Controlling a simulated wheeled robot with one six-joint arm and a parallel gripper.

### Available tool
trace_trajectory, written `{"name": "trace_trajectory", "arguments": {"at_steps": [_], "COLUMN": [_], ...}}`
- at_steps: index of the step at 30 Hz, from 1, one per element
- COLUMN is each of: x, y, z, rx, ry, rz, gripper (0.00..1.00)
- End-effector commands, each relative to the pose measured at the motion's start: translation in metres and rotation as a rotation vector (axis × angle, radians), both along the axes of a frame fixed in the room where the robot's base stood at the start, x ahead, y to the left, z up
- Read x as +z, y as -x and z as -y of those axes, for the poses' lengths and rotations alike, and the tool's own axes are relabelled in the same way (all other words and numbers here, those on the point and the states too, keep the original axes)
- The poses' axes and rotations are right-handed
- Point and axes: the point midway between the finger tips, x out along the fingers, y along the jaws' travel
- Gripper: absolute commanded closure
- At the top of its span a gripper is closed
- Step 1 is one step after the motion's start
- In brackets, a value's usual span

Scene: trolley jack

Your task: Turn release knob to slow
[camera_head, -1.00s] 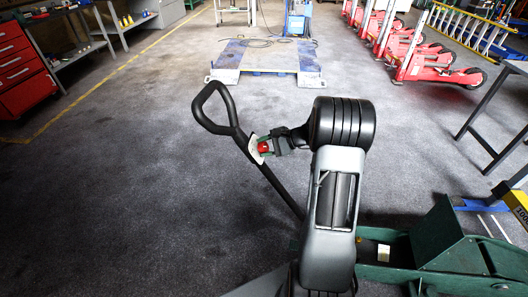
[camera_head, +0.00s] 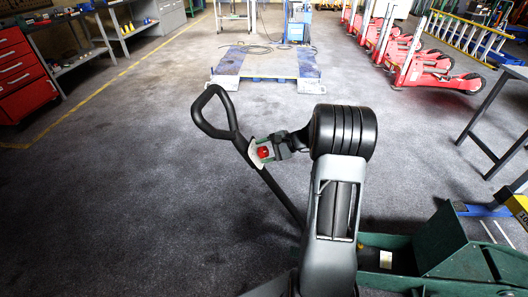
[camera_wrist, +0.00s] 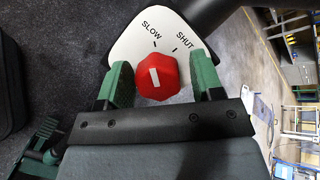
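The red release knob (camera_wrist: 157,78) sits on a white dial plate (camera_wrist: 128,48) marked SLOW and SHUT. The knob's white pointer leans up and slightly left, roughly toward the SLOW tick and away from the SHUT tick. My gripper (camera_wrist: 160,82) has one green finger on each side of the knob. A narrow gap shows at the right finger; the left finger is very close to the knob, and contact there is unclear. In the head view the knob (camera_head: 263,152) is on the black jack handle (camera_head: 236,134), with my gripper (camera_head: 268,151) at it.
The green jack body (camera_head: 440,245) stands at the lower right beside my arm. A dark table (camera_head: 490,125) is at the right. A red tool cabinet (camera_head: 22,75) is at the far left. The floor left of the handle is clear.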

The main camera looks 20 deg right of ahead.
Motion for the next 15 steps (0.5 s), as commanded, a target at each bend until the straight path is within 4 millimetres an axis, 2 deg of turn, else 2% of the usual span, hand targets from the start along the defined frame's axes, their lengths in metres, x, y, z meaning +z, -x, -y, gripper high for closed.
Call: {"name": "trace_trajectory", "arguments": {"at_steps": [3,11,15], "x": [-0.001,0.0,0.006], "y": [0.0,0.002,0.007], "z": [0.0,0.001,0.012], "rx": [0.001,0.001,0.0], "ry": [-0.001,-0.002,0.0], "rz": [-0.001,-0.004,-0.002], "gripper": [0.29,0.29,0.29]}}
